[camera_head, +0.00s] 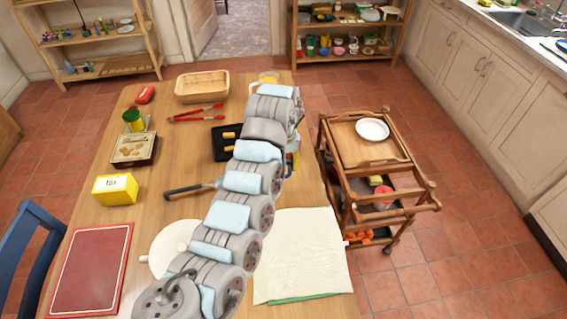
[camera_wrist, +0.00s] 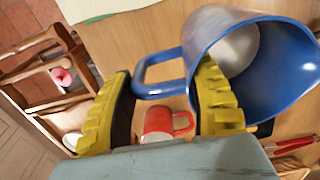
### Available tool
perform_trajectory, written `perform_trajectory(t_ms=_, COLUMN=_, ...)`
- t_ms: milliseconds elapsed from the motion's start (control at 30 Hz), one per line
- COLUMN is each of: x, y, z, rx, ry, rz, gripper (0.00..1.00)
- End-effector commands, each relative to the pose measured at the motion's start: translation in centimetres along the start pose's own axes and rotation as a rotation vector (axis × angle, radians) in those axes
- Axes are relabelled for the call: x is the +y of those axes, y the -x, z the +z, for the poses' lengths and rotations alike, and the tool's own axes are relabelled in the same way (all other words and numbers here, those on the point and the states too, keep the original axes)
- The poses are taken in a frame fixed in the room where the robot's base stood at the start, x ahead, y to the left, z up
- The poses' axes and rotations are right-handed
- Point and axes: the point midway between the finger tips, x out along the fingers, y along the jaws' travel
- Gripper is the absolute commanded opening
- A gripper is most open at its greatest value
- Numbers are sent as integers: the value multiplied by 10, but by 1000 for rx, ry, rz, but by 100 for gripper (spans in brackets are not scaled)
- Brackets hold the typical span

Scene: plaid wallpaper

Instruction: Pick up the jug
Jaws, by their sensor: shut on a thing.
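My gripper is shut on the jug at the handle side, with the right finger against the rim. In the head view my arm hides the gripper and most of what is around it, so I cannot make out the jug clearly there.
A red mug (camera_wrist: 165,123) shows beyond the fingers. On the table are a black tray (camera_head: 222,152), red tongs (camera_head: 196,113), a pan (camera_head: 190,189), a wooden basket (camera_head: 203,86) and a cream cloth (camera_head: 301,250). A wooden cart (camera_head: 385,150) stands right of the table.

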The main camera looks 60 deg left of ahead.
Motion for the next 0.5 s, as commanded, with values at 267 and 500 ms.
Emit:
perform_trajectory(t_ms=267, x=-5, y=4, z=11, rx=-4, ry=0, rz=-1, gripper=16)
perform_trajectory(t_ms=500, x=-9, y=10, z=19, rx=-2, ry=2, rz=1, gripper=16)
